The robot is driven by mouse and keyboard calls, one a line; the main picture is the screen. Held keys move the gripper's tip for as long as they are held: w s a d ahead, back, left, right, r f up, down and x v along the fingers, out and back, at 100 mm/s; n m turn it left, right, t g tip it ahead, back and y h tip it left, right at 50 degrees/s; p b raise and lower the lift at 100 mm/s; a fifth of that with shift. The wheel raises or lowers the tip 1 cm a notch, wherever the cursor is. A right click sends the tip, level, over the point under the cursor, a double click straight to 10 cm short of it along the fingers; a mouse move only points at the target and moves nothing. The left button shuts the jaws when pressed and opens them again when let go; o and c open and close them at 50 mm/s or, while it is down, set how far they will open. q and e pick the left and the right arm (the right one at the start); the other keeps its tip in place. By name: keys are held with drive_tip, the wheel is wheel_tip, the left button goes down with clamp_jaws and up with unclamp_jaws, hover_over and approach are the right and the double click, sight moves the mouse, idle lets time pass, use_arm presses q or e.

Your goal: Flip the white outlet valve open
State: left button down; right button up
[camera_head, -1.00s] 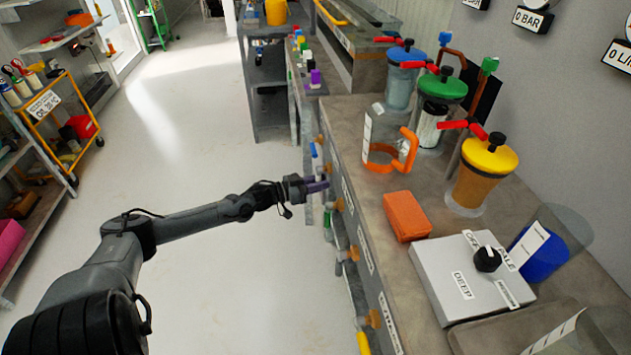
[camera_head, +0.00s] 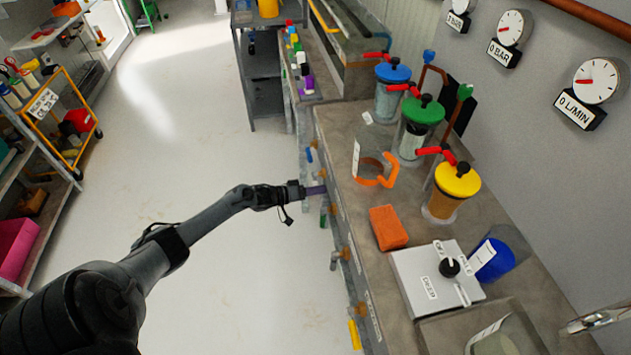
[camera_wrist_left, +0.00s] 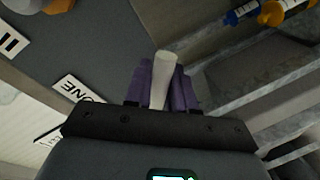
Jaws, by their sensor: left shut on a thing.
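The white valve handle (camera_wrist_left: 164,72) stands between the purple fingers of my left gripper (camera_wrist_left: 162,88) in the left wrist view. The fingers are closed around its sides, and its rounded end shows beyond them. In the head view my left gripper (camera_head: 318,190) reaches the front face of the bench (camera_head: 335,165), where the held handle is hidden. A blue handle (camera_head: 311,155), a green handle (camera_head: 323,215) and a yellow handle (camera_head: 355,335) show along the same front. My right gripper is not in view.
On the bench stand blue-, green- and yellow-lidded jars (camera_head: 441,190), an orange block (camera_head: 388,228) and a grey control box (camera_head: 425,280). Dials (camera_head: 597,80) hang on the wall. The floor (camera_head: 190,100) left of the bench is clear.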

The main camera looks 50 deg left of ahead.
sight(329, 186)
use_arm(q)
drive_tip(key=r+n+p, duration=0.2)
drive_tip(key=n, duration=0.1)
drive_tip(key=shift+s+d+g+h+p, duration=0.15)
drive_tip(key=shift+d+g+h+p, duration=0.15)
drive_tip(key=shift+d+h, duration=0.1)
drive_tip(key=shift+s+d+r+n+g+h+p, duration=0.15)
drive_tip(key=shift+r+n+h+p, duration=0.2)
drive_tip(key=shift+n, duration=0.5)
drive_tip(key=shift+w+a+r+n+g+h+p, duration=0.15)
drive_tip(key=shift+r+n+p, duration=0.2)
drive_tip(key=shift+n, duration=0.5)
drive_tip(key=shift+s+d, duration=0.1)
drive_tip(key=c, duration=1.1)
unclamp_jaws()
drive_tip(key=shift+s, duration=0.1)
